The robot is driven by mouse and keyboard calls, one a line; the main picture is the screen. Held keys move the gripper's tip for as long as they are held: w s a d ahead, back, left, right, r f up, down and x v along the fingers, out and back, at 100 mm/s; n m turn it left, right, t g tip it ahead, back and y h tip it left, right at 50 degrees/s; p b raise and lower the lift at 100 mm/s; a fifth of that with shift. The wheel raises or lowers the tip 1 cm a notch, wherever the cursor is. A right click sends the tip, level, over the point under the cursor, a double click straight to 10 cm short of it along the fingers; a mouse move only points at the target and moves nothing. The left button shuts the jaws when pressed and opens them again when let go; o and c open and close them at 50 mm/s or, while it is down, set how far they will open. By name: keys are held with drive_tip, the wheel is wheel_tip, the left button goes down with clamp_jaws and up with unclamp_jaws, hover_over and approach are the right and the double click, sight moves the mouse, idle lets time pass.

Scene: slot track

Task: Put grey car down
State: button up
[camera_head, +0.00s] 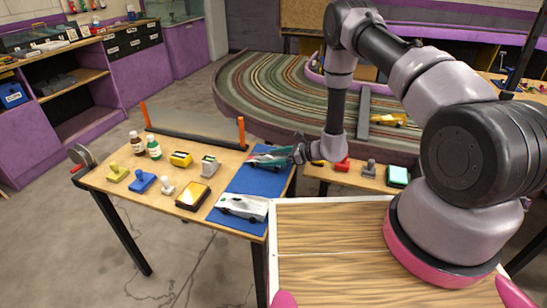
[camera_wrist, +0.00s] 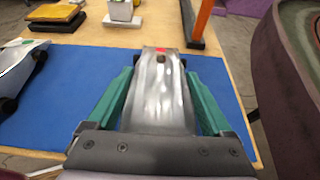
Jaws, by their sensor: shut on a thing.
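The grey car (camera_wrist: 160,95) is between the teal fingers of my gripper (camera_wrist: 159,74), which is shut on it. In the head view the grey car (camera_head: 257,161) is over the far part of the blue mat (camera_head: 258,182), partly hidden by my gripper (camera_head: 270,157). I cannot tell whether its wheels touch the mat. A white car with dark and green markings (camera_head: 244,207) stands on the near part of the mat; part of it shows at the left of the wrist view (camera_wrist: 18,68).
An orange post (camera_head: 241,132) stands at the mat's far left. The slot track (camera_head: 270,92) lies behind. Bare mat separates the cars.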

drive_tip(key=o, duration=1.3)
drive_tip(key=shift+d+r, duration=0.2)
drive_tip(key=v, duration=1.2)
drive_tip(key=s+r+n+g+h, duration=0.1)
drive_tip(key=s+r+n+g, duration=0.15)
drive_tip(key=r, duration=0.65)
drive_tip(key=s+a+r+n+g, duration=0.1)
drive_tip(key=r+n, duration=0.3)
drive_tip(key=r, duration=0.6)
drive_tip(key=s+r+n+g+h, duration=0.15)
drive_tip(key=r+n, duration=0.25)
drive_tip(key=r, duration=0.5)
drive_tip(key=s+d+r+n+t+h, duration=0.2)
drive_tip(key=s+d+r, duration=0.2)
drive_tip(key=s+r, duration=0.2)
drive_tip(key=s+d+r+n+t+h, duration=0.3)
drive_tip(key=s+d+r, duration=0.1)
drive_tip(key=r, duration=0.3)
drive_tip(key=s+d+r+n+t+h, duration=0.2)
drive_tip(key=s+d+r+h, duration=0.1)
drive_tip(key=s+d+r, duration=0.2)
drive_tip(key=shift+s+r+t, duration=0.3)
drive_tip(key=shift+s+r, duration=1)
